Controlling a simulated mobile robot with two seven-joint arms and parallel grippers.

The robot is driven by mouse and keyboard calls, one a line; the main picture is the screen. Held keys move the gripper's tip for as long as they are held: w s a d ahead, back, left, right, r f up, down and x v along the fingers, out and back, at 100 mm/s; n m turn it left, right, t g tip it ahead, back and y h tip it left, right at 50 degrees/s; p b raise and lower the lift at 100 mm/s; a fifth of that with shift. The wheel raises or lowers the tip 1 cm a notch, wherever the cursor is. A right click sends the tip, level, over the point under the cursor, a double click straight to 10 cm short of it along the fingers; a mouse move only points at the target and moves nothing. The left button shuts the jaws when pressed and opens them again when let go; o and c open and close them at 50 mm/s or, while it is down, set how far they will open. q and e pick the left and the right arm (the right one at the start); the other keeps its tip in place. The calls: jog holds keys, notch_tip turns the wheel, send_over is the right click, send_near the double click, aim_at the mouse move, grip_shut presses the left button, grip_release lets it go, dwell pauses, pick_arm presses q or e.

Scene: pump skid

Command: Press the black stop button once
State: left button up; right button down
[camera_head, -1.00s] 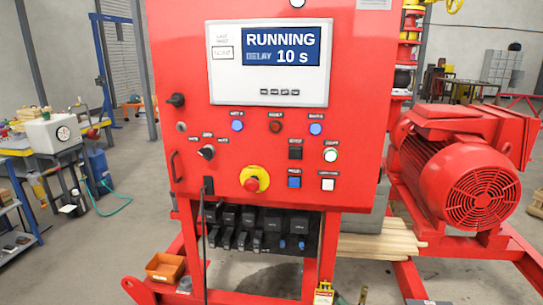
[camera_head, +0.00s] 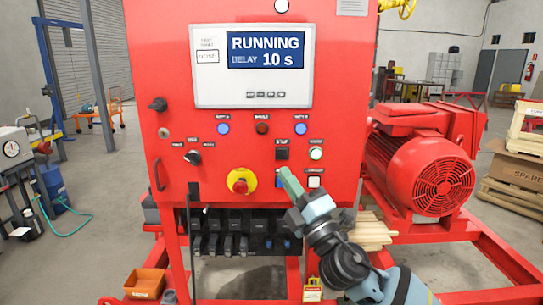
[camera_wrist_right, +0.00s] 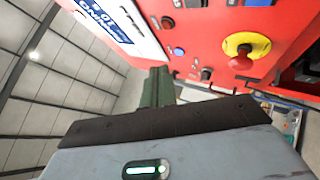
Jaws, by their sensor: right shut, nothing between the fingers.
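The panel's display (camera_head: 265,50) reads RUNNING, DELAY 10 s. My left gripper is out of view.
A red mushroom button on a yellow collar (camera_head: 239,181) sits left of my fingers. A red motor (camera_head: 420,160) stands right of the panel.

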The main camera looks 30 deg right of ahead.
aim_at(282, 154)
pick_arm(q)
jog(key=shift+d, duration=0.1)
pick_arm(e)
jog(key=shift+d, duration=0.1)
jog(key=shift+w, duration=0.1)
